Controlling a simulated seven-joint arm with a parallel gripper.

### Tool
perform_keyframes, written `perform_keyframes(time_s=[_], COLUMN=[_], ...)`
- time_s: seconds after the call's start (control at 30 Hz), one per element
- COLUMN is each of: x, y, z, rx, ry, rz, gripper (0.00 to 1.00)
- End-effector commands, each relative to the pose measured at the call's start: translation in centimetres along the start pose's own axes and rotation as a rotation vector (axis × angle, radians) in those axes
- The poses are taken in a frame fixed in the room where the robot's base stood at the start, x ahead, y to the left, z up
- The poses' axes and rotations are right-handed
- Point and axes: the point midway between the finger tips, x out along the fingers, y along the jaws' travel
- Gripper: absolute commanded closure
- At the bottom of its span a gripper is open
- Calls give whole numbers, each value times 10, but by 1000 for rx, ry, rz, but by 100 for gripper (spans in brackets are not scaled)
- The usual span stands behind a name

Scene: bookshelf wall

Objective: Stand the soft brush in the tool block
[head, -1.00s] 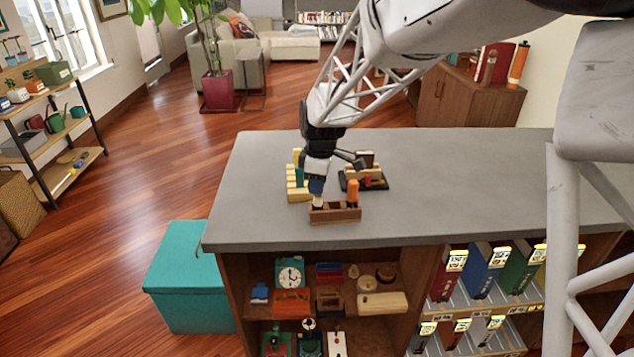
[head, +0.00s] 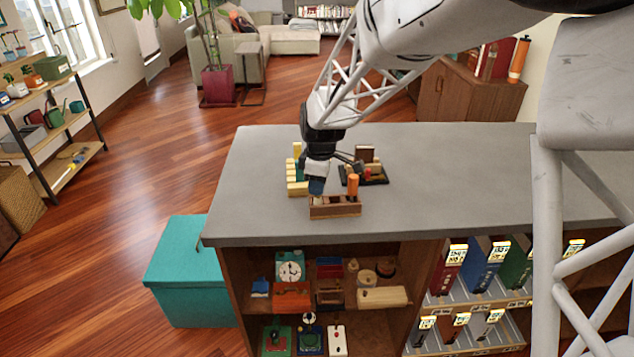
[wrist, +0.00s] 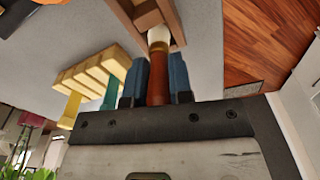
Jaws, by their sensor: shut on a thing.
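My gripper (head: 316,186) points down over the left end of the tool block (head: 335,211), a brown wooden box with compartments on the grey counter. It is shut on the soft brush. In the wrist view the brush's red-brown handle (wrist: 157,82) sits between two blue finger pads, with its pale cream head (wrist: 158,37) toward the block (wrist: 172,14). The brush head overlaps the left-end opening; I cannot tell how deep it sits. In the head view the fingers hide most of the brush. An orange-handled tool (head: 353,186) stands in the block's right part.
A pale yellow stepped rack (head: 297,187) with yellow and green pieces stands just behind and left of the block. A dark tray (head: 376,180) with small items lies behind and right. The counter (head: 450,190) is clear to the right. Its front edge is close to the block.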

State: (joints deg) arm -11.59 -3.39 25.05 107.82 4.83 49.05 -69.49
Motion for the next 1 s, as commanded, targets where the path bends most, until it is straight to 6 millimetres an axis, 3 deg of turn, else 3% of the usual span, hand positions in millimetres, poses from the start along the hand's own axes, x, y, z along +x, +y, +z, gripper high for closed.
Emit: perform_keyframes(time_s=[1.0], x=[20], y=[0], z=[1], rx=[0], ry=[0], rz=[0], gripper=[100])
